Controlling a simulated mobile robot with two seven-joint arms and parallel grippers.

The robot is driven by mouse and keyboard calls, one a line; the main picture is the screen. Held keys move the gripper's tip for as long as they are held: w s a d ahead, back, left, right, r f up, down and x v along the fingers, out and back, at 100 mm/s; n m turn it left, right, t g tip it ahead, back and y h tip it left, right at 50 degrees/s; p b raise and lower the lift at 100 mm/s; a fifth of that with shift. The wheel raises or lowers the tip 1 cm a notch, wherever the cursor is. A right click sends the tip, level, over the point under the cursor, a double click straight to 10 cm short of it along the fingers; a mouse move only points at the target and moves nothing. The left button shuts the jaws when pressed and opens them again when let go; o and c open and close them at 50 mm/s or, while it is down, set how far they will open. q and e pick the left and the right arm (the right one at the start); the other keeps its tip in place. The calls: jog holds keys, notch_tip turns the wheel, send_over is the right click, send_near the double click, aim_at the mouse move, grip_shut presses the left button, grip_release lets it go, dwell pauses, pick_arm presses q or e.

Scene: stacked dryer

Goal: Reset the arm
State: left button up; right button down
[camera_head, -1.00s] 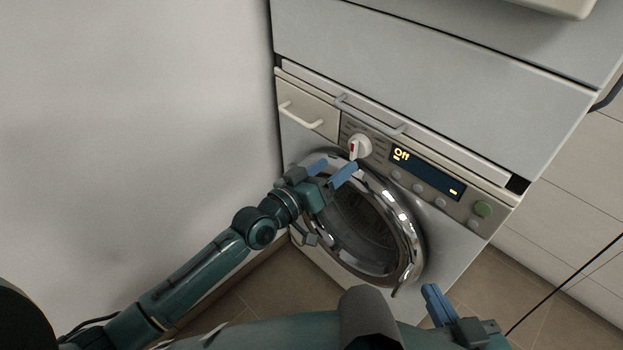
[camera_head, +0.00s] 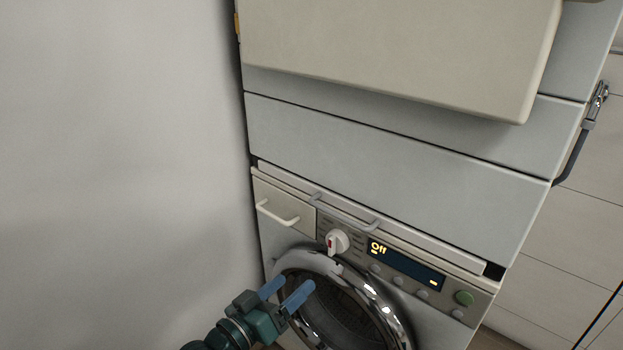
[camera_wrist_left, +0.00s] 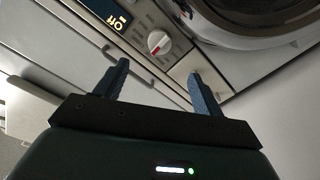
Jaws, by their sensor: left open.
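My left gripper (camera_head: 286,290) comes in at the bottom of the head view, with its two blue fingers apart and nothing between them. It is in front of the left part of the dryer's round chrome door (camera_head: 392,322), below the white program knob (camera_head: 337,242). In the left wrist view the open fingers (camera_wrist_left: 158,86) point toward the control panel, with the knob (camera_wrist_left: 159,43) beyond and between them. I cannot see contact with the machine. The display (camera_head: 405,264) reads "Off". My right gripper is out of view.
A drawer with a white handle (camera_head: 277,213) is left of the knob. A grey bar handle (camera_head: 343,212) runs above the panel. A large pale box-like unit (camera_head: 400,50) juts out at the top. A bare wall (camera_head: 120,150) stands at left.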

pick_arm(q)
jog(key=s+a+f+y, duration=0.1)
jog(key=s+a+y, duration=0.2)
jog(key=s, duration=0.6)
jog(key=s+a+f+y, duration=0.1)
jog(key=s+a+y, duration=0.25)
jog(key=s, duration=0.45)
notch_tip(320, 180, up, 4)
jog(key=m+g+p, duration=0.1)
jog(key=g+p, duration=0.1)
jog(key=p, duration=0.6)
jog(key=g+p, duration=0.2)
jog(key=p, duration=0.6)
jog(key=shift+s+a+r+m+y+p, duration=0.1)
jog(key=shift+r+m+y+p, duration=0.1)
jog(key=shift+m+y+p, duration=0.15)
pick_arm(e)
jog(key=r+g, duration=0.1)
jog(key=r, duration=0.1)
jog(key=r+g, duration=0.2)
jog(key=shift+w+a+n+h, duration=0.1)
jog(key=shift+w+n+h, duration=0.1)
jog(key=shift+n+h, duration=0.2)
